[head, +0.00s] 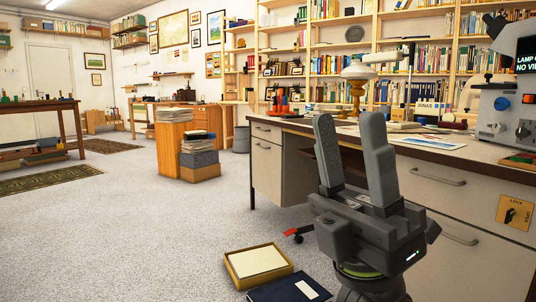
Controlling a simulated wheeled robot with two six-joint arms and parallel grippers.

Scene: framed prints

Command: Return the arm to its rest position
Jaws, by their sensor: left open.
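My left gripper (352,150) stands upright in the right half of the head view, its two grey fingers pointing up. The fingers are apart with nothing between them, so it is open and empty. It is in front of the desk (430,153), which has pale drawers and a dark-edged top, and hides part of it. My right gripper is not in view.
A shallow box (258,263) and a dark blue folder (290,289) lie on the floor near my gripper's base. A microscope (505,95) stands at the desk's right end, and a brass lamp (357,90) farther back. The carpet at left is largely clear.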

